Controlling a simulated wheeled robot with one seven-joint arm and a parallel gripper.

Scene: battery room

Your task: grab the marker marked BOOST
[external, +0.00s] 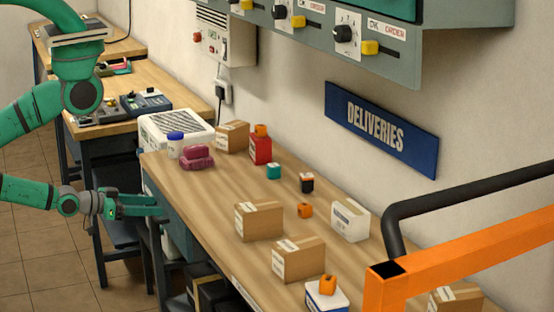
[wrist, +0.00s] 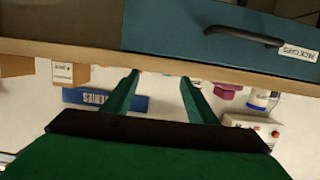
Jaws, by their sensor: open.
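No marker with a readable BOOST label shows in either view. Small items on the wooden bench (external: 215,195) have marks too small to read: a teal piece (external: 273,171), a black and orange piece (external: 306,183), an orange piece (external: 305,210) and a red container with an orange top (external: 260,148). My gripper (external: 157,204) is open and empty beside the bench's left edge, near the teal drawer front. In the wrist view my gripper (wrist: 160,77) has its two green fingers apart, below the teal drawer (wrist: 190,30) with its black handle (wrist: 245,37).
Cardboard boxes (external: 259,222), a white box (external: 350,221) and a pink lump (external: 197,157) stand on the bench. A blue-lidded jar (external: 176,145) is at the far end. An orange frame (external: 460,250) crosses the front right. Floor (external: 35,240) at left is clear.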

